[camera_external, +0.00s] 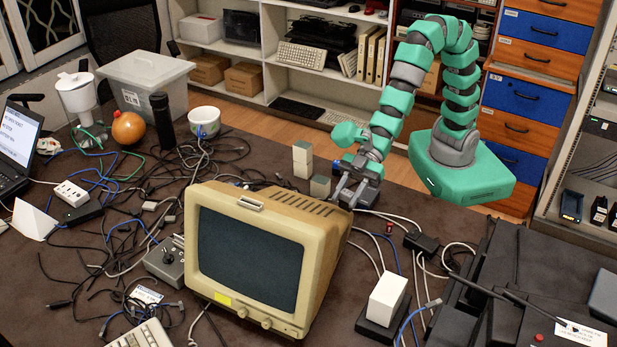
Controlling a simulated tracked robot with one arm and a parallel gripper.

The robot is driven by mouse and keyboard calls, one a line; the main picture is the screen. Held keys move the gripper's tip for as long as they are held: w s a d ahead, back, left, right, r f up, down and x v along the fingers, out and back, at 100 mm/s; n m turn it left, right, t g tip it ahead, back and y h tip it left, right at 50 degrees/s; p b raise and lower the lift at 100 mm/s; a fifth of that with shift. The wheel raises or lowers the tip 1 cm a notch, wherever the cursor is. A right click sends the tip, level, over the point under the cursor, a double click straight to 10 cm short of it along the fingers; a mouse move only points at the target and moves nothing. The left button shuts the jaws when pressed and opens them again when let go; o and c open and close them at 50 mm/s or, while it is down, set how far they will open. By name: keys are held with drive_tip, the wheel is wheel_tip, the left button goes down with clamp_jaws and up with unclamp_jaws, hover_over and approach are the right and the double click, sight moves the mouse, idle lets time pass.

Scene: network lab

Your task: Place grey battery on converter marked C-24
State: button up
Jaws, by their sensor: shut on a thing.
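My gripper (345,187) is low over the table behind the beige monitor, with its fingers pointing down. It is shut, apparently on the grey battery, but the fingers and the monitor hide most of what is between them. A small block with a grey top (320,186) is right at the left side of the fingers; I cannot tell if it is the held piece. A taller pale block (302,158) stands upright behind it. A dark box (364,195) lies just right of the fingers. No C-24 mark is readable, so I cannot tell which box is that converter.
The beige monitor (262,250) stands directly in front of my gripper. A white block (387,298) sits on a black base at front right. A black adapter (421,243) and loose cables lie to the right. Tangled cables cover the left; black cases (545,270) fill the right edge.

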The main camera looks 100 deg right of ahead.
drive_tip(key=w+d+r+m+t+h+p, duration=0.1)
drive_tip(key=w+d+r+m+h+p, duration=0.4)
drive_tip(key=d, duration=0.6)
drive_tip(key=w+d+r+m+t+h+p, duration=0.1)
drive_tip(key=w+d+p, duration=0.2)
drive_tip(key=d+p, duration=0.6)
drive_tip(key=w+d+r+m+t+h+p, duration=0.1)
drive_tip(key=w+d+r+m+h+p, duration=0.2)
drive_tip(key=d, duration=0.9)
drive_tip(key=s+a+f+n+g+y+b, duration=0.3)
drive_tip(key=s+a+n+g+y+b, duration=0.2)
drive_tip(key=s+a+n+y+b, duration=0.45)
drive_tip(key=s+f+n+g+y+b, duration=0.1)
drive_tip(key=s+f+n+g+b, duration=0.25)
drive_tip(key=s, duration=0.65)
drive_tip(key=s+f+n+g+y+b, duration=0.1)
drive_tip(key=s+f+n+g+b, duration=0.3)
drive_tip(key=s, duration=0.5)
drive_tip(key=s+f+n+g+y+b, duration=0.25)
drive_tip(key=s+f, duration=0.25)
drive_tip(key=s, duration=0.5)
drive_tip(key=h+b, duration=0.1)
hover_over(366, 195)
drive_tip(key=shift+s+d+f+n+t, duration=0.15)
drive_tip(key=shift+f+n+t, duration=0.2)
drive_tip(key=shift+f, duration=0.45)
drive_tip(key=shift+f+b, duration=1.1)
drive_tip(key=shift+f, duration=0.65)
